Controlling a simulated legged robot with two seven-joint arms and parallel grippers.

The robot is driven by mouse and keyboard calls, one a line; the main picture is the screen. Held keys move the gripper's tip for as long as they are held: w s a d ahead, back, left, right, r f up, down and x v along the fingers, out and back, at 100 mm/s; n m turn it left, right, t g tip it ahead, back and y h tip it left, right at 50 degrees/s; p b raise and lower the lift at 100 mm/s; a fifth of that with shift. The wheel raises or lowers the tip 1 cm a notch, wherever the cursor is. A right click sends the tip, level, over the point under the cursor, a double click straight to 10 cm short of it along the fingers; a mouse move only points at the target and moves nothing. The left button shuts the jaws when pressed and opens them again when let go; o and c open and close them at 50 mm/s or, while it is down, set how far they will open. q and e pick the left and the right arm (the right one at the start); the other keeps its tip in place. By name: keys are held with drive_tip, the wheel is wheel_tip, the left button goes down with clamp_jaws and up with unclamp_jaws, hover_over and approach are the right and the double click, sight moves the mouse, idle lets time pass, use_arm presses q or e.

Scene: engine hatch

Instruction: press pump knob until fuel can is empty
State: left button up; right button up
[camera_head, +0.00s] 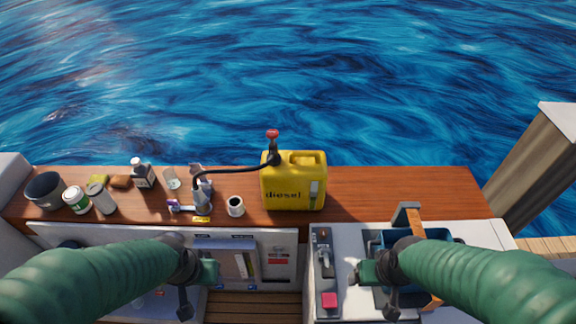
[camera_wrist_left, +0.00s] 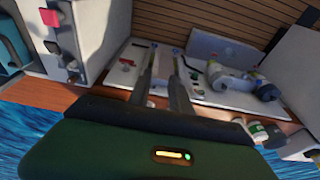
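The yellow fuel can (camera_head: 293,182), marked "diesel", stands upright on the wooden ledge. A pale vertical strip is on its front right; I cannot read a fuel level there. The red pump knob (camera_head: 272,133) sits raised above the can's top left. A black hose (camera_head: 235,169) runs left from the pump to a fitting on the ledge. My left gripper (camera_head: 186,300) is low in front, well away from the knob; the wrist view shows its two fingers (camera_wrist_left: 164,58) apart and empty. My right gripper (camera_head: 392,300) is over the right counter, also away from the can; its fingers are unclear.
A white mug (camera_head: 235,206) stands left of the can. Several jars, bottles and a dark pot (camera_head: 45,190) crowd the ledge's left end. An open hatch panel (camera_head: 240,262) lies in front. A blue bin (camera_head: 432,237) is at right. Water lies beyond; space above the can is clear.

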use_arm(q)
drive_tip(key=shift+a, duration=0.2)
clamp_jaws()
idle(1.2)
